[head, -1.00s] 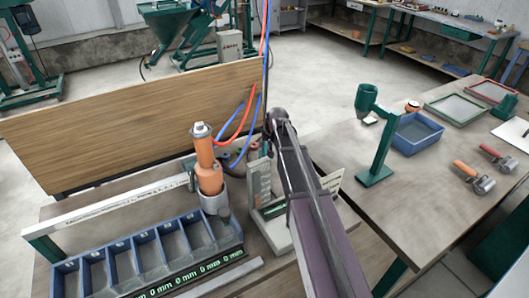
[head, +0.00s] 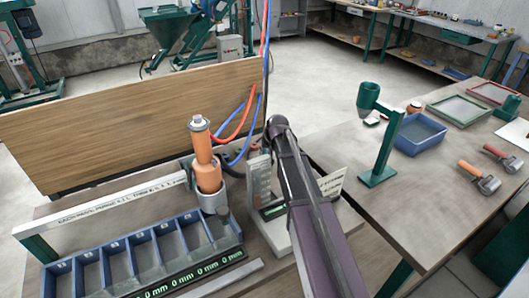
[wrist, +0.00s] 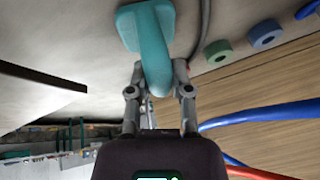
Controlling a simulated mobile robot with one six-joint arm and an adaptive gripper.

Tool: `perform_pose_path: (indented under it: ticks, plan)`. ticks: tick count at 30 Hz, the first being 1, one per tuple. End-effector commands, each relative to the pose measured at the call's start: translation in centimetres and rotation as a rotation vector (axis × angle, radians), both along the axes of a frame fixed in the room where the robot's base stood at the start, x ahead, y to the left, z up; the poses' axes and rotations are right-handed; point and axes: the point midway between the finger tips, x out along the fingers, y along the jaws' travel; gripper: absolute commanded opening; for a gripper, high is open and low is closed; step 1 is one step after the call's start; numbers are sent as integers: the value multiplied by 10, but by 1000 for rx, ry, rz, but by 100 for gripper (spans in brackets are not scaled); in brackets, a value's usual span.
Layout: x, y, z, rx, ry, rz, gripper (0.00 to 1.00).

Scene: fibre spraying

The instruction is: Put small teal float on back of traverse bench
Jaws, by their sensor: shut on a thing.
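The small teal float (wrist: 150,45) shows in the wrist view as a teal plate with a curved handle. My gripper (wrist: 160,75) is shut on its handle, with one finger on each side. In the head view my arm hides the gripper and float. The bench (head: 60,215) with the white rail and wooden backboard, apparently the traverse bench, fills the left front of the head view. My arm's far end is near the backboard's right end. In the wrist view the float is close to a pale surface; I cannot tell whether it touches.
Blue bins (head: 120,262) and an orange sprayer (head: 206,165) are on the bench. Red and blue hoses (head: 240,130) hang near the backboard. A green ring (wrist: 218,52) and blue ring (wrist: 265,36) are near the float. A table (head: 430,210) with a green stand (head: 384,150) is at right.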

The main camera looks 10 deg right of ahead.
Motion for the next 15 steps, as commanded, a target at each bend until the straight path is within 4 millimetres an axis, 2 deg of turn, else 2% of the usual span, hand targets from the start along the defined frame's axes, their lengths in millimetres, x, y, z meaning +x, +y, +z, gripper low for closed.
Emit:
perform_pose_path:
  ticks: [3, 4, 7, 15]
  plan:
    - [0, 0, -4, 0, 0, 0, 0]
    - [0, 0, -4, 0, 0, 0, 30]
    - [0, 0, -3, 0, 0, 0, 60]
    - [0, 0, -3, 0, 0, 0, 62]
